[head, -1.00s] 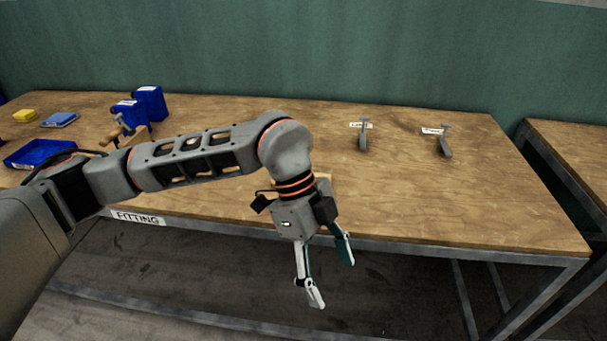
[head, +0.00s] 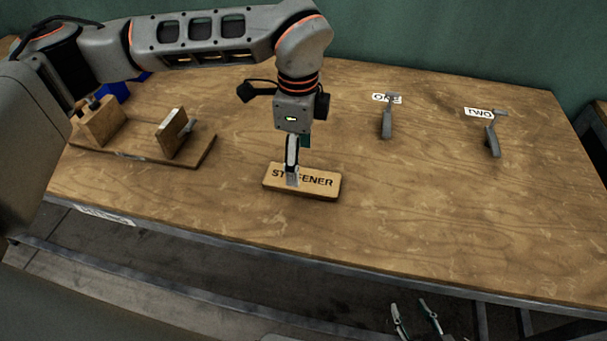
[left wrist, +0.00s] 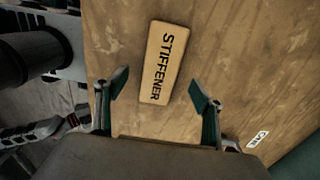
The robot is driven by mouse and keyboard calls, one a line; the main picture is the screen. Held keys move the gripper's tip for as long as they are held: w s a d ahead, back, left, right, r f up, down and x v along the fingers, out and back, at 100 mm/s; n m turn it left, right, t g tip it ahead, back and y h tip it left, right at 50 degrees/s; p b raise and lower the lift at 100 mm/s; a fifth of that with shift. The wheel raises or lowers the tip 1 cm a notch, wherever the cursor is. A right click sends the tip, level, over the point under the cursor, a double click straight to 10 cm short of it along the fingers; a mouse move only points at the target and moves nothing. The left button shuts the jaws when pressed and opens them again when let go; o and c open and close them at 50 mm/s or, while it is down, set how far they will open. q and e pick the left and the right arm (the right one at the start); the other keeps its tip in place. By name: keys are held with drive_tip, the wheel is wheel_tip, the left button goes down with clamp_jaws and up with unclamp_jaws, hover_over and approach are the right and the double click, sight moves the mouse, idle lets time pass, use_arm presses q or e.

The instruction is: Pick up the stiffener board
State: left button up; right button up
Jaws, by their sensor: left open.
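The stiffener board (head: 318,191) is a flat, light wooden block lettered STIFFENER, lying on the bench near its front edge. It also shows in the left wrist view (left wrist: 154,88), lying between the two fingers. My left gripper (head: 298,163) points down over the board, its near finger covering part of the lettering. In the left wrist view its fingers (left wrist: 158,92) are spread wide on either side of the board, and nothing is held. I cannot tell the exact height above the board. My right gripper (head: 415,318) is low at the bottom edge, its fingers apart and empty.
A wooden fixture (head: 140,151) with upright blocks stands left of the board. Two grey clamps stand on the right by labels ONE (head: 386,98) and TWO (head: 480,113). A blue container (head: 113,92) is partly hidden behind my left arm. The bench around the board is clear.

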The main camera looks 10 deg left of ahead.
sight(302, 178)
use_arm(q)
drive_tip(key=f, duration=0.6)
drive_tip(key=shift+w+d, duration=0.15)
drive_tip(key=shift+d, duration=0.05)
drive_tip(key=shift+r, duration=0.1)
drive_tip(key=c, duration=1.2)
